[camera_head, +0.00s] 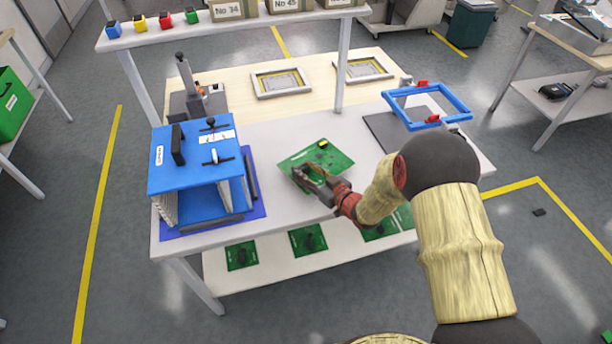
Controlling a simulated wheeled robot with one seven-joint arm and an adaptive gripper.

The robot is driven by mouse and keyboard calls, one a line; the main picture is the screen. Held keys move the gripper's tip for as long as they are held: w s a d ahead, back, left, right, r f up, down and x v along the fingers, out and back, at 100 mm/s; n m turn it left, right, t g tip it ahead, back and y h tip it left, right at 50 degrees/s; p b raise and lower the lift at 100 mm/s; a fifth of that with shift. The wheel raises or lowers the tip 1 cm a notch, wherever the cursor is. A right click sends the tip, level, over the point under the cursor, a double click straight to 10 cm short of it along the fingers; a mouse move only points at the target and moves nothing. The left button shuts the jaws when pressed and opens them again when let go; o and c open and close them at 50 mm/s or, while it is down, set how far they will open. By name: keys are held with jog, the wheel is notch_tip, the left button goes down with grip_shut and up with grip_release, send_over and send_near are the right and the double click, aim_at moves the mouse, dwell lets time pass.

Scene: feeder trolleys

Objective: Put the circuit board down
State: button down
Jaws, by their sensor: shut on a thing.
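The green circuit board (328,157) is in my gripper (308,181), over the middle of the white bench top (277,205). It has a small black part with a yellow mark on it. My gripper is shut on the board's near left edge and hides part of it. The board looks roughly level. I cannot tell whether it touches the bench top or hangs a little above it.
A blue rack (197,165) stands left of the board. A blue frame (448,95) with red clamps is at the right, by a dark grey plate (385,131). A black device (188,82) stands behind the rack. More green boards (241,256) lie on the lower shelf.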

jog(key=shift+w+f, duration=0.1)
jog(key=shift+f, duration=0.7)
jog(key=shift+r, duration=0.1)
